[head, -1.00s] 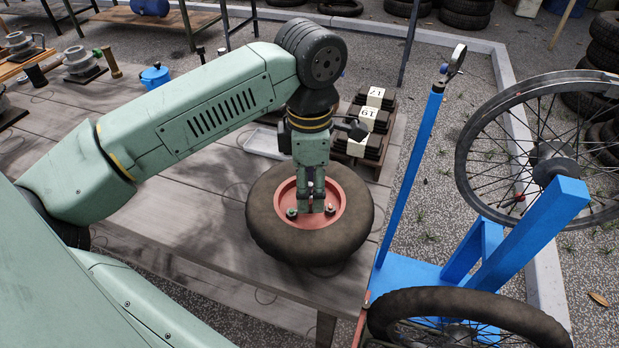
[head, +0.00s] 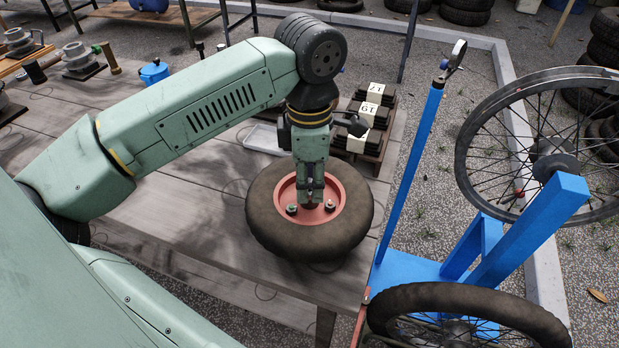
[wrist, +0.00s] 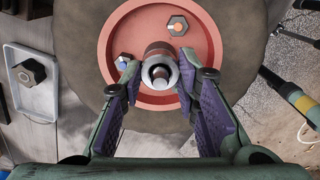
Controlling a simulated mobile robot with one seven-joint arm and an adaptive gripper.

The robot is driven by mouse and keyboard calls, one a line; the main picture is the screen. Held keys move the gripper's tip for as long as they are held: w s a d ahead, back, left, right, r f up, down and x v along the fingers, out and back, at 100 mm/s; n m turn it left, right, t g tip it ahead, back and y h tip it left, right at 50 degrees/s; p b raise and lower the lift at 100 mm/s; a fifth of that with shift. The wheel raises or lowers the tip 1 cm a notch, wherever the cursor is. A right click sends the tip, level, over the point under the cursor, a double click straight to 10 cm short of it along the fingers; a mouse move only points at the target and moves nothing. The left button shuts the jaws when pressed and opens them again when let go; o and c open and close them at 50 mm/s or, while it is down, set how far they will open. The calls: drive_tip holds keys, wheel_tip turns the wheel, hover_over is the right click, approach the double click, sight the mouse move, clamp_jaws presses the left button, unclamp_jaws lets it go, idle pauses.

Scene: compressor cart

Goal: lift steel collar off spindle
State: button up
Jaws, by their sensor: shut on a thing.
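The steel collar (wrist: 161,72) is a bright metal ring around the spindle at the centre of the red wheel hub (wrist: 112,45), seen end-on in the wrist view. My gripper (wrist: 158,68) has its fingertips on either side of the collar, shut on it. In the head view my gripper (head: 312,198) points straight down into the red hub (head: 339,202) of the tyre (head: 262,222), which lies flat on the bench. The fingers hide most of the collar and spindle there. Whether the collar is still fully seated on the spindle cannot be told.
Two hex bolts, one (wrist: 178,25) at the top and one (wrist: 123,61) at the left, stand in the hub near the fingers. A blue wheel stand (head: 415,275) with spoked wheels is at the right. Numbered blocks (head: 369,115) sit behind the tyre.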

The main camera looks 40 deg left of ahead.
clamp_jaws()
drive_tip(key=shift+r, duration=0.15)
drive_tip(key=shift+r+p, duration=1)
drive_tip(key=shift+r, duration=1)
